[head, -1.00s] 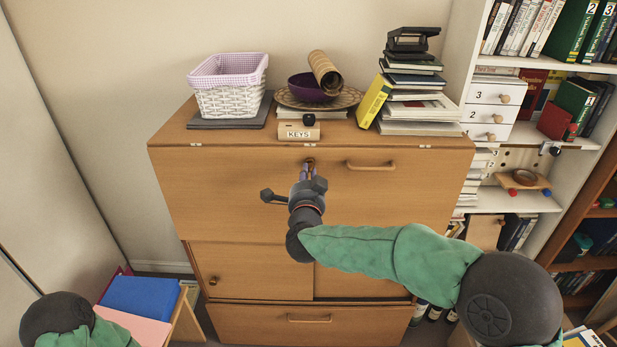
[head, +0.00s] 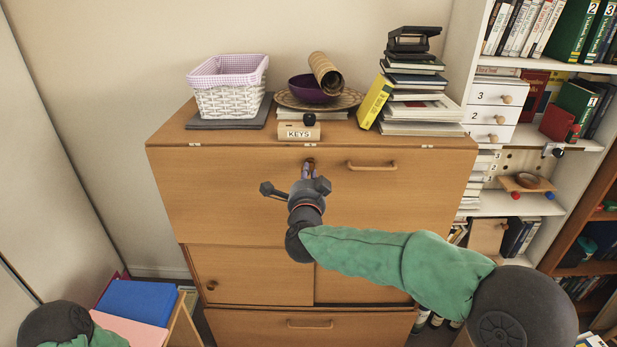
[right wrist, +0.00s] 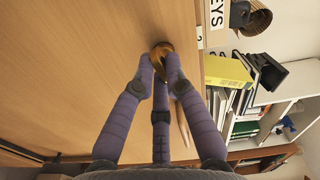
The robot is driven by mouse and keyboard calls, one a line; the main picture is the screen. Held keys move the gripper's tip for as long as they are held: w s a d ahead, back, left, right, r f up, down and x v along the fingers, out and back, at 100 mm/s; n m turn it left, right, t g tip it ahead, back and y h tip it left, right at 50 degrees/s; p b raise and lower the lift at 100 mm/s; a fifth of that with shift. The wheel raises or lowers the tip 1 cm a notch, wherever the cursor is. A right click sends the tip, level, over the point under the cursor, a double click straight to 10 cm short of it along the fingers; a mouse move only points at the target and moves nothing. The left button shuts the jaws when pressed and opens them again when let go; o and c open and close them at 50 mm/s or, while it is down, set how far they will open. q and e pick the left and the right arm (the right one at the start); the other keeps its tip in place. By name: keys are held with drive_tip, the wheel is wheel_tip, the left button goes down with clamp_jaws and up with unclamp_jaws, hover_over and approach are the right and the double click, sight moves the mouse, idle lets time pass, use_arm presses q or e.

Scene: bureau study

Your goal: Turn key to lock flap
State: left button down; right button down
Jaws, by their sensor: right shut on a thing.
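The wooden bureau's flap (head: 230,195) is closed, its front upright and flush with the cabinet. The key (head: 310,163) sits at the flap's top centre, mostly hidden by my fingers; its brass-coloured round part (right wrist: 160,52) shows against the flap in the right wrist view. My right gripper (head: 308,172) is at the lock, its fingertips shut on the key. In the right wrist view the purple fingers (right wrist: 158,70) close on it from both sides. My left gripper is out of view; only part of my left arm shows at the lower left.
A box labelled KEYS (head: 299,131) stands on the bureau top above the lock. A wooden handle (head: 371,166) is on the flap to the right. A white basket (head: 228,98) and a stack of books (head: 412,105) are also on top. A bookcase stands at right.

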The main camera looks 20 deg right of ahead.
drive_tip(key=shift+a+m+b, duration=0.1)
drive_tip(key=shift+m+b, duration=0.5)
drive_tip(key=shift+b, duration=0.15)
idle(0.3)
drive_tip(key=shift+r+m+b, duration=0.1)
drive_tip(key=shift+m+b, duration=0.2)
drive_tip(key=shift+m, duration=0.3)
drive_tip(key=c, duration=1.7)
unclamp_jaws()
drive_tip(key=shift+m, duration=0.4)
drive_tip(key=shift+o, duration=1.3)
drive_tip(key=shift+a, duration=0.15)
drive_tip(key=o, duration=0.6)
drive_tip(key=shift+c, duration=0.2)
